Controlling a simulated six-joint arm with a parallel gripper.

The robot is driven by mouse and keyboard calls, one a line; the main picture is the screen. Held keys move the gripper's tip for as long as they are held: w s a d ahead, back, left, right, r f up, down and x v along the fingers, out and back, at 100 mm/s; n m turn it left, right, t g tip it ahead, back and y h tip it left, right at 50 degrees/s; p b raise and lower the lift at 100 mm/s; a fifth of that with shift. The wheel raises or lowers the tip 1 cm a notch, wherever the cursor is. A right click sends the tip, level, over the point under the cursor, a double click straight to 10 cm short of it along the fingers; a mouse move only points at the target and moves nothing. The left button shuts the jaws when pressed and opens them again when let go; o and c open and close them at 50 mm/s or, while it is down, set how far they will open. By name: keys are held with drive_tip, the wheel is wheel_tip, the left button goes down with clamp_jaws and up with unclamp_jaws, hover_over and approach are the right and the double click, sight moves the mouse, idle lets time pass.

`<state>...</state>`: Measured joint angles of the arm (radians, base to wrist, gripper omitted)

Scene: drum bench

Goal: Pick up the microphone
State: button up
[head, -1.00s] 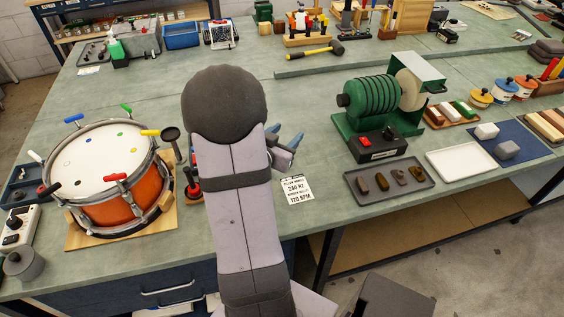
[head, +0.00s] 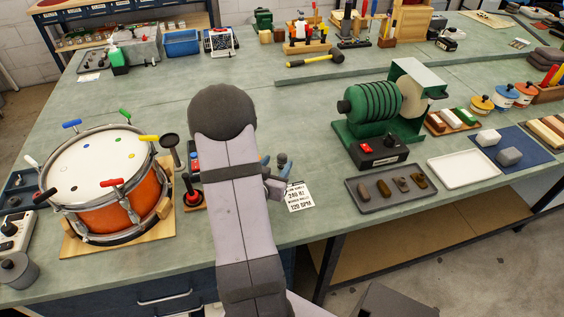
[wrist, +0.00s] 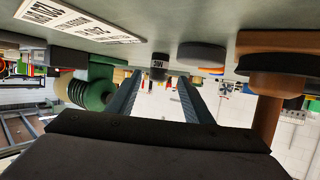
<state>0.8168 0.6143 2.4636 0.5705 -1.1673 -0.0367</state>
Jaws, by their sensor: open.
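The microphone (wrist: 159,66) shows in the wrist view as a small dark upright piece with a light band lettered MIC. It stands on the bench, which is at the top of this upside-down view. My gripper (wrist: 159,76) is open. Its two fingers reach toward the microphone, which appears in the gap between the fingertips; no contact is visible. In the head view my gripper (head: 275,162) is low over the bench, just behind the white card, with its bluish fingertips partly hidden by my arm. I cannot make out the microphone there.
In the head view, the drum (head: 97,180) stands left of my arm and the white card (head: 299,196) lies in front of my gripper. The green coil machine (head: 375,115) and grey tray (head: 390,188) are to the right. A dark round piece (wrist: 202,54) is beside the microphone.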

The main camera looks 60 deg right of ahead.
sight(281, 161)
drive_tip(key=shift+p+x, duration=0.75)
drive_tip(key=shift+x, duration=1.8)
drive_tip(key=shift+s, duration=0.15)
drive_tip(key=c, duration=1.1)
